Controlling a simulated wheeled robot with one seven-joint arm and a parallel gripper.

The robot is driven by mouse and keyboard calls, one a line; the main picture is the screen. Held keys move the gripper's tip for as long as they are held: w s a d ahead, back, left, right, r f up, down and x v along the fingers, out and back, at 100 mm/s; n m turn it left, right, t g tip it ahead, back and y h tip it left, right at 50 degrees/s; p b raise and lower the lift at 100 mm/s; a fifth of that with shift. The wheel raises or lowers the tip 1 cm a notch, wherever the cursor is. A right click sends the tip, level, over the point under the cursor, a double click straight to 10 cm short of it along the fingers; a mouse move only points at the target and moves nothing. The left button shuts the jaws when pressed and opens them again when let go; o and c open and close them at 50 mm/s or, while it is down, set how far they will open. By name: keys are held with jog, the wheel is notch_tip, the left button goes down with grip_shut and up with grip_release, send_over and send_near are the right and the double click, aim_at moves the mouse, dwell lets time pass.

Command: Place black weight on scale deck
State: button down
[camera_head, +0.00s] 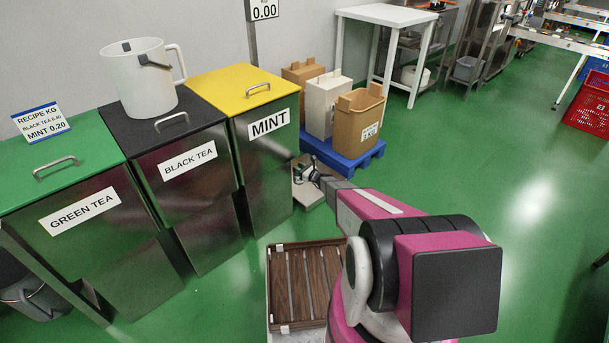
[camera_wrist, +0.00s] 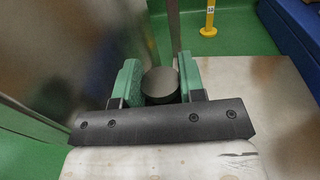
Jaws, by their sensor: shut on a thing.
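My gripper (camera_wrist: 158,72) is shut on the black weight (camera_wrist: 161,86), a dark round piece held between the two green fingers. The head view shows my gripper (camera_head: 308,173) small and low beside the yellow-lidded bin. The scale deck (camera_wrist: 265,100) is a pale, worn metal plate under and to the right of my gripper in the wrist view. It also shows in the head view (camera_head: 306,197), partly hidden by my arm. The weight's underside is hidden, so I cannot tell whether it touches the deck. The scale display (camera_head: 264,11) reads 0.00.
The MINT bin (camera_head: 268,150) stands close left of the deck. A blue pallet (camera_head: 343,152) with several containers is just behind it.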

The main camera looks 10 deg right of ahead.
jog(key=w+d+f, duration=0.7)
jog(key=w+f, duration=0.2)
jog(key=f, duration=0.1)
jog(key=shift+d+f, duration=0.25)
dwell(0.4)
jog(key=shift+f, duration=0.15)
jog(key=c, duration=0.7)
grip_release()
jog(key=shift+f, duration=0.15)
